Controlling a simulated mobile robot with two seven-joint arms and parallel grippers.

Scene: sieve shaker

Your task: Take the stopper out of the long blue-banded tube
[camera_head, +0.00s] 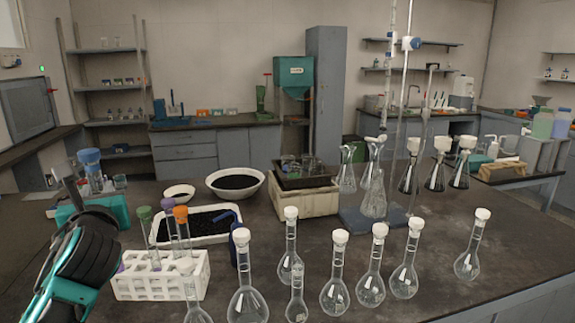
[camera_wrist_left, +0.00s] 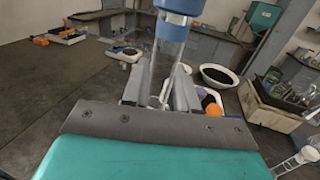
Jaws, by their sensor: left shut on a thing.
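The long blue-banded tube (camera_head: 96,182) is held up at the left, above the bench, with a blue stopper (camera_head: 89,156) at its top. My left gripper (camera_wrist_left: 160,95) is shut on the clear glass of the tube, below the blue band (camera_wrist_left: 172,28). In the left wrist view the tube stands between the two grey fingers, and the blue stopper (camera_wrist_left: 181,5) is cut off by the top edge. The tube's lower end is hidden in the head view. My right gripper is not in view.
A white rack (camera_head: 160,280) holds tubes with green, purple and orange stoppers. Several white-stoppered flasks (camera_head: 336,290) stand along the front. A tray of dark grains (camera_head: 200,224), a bowl (camera_head: 235,184) and the shaker (camera_head: 305,195) are behind. The front right bench top is mostly clear.

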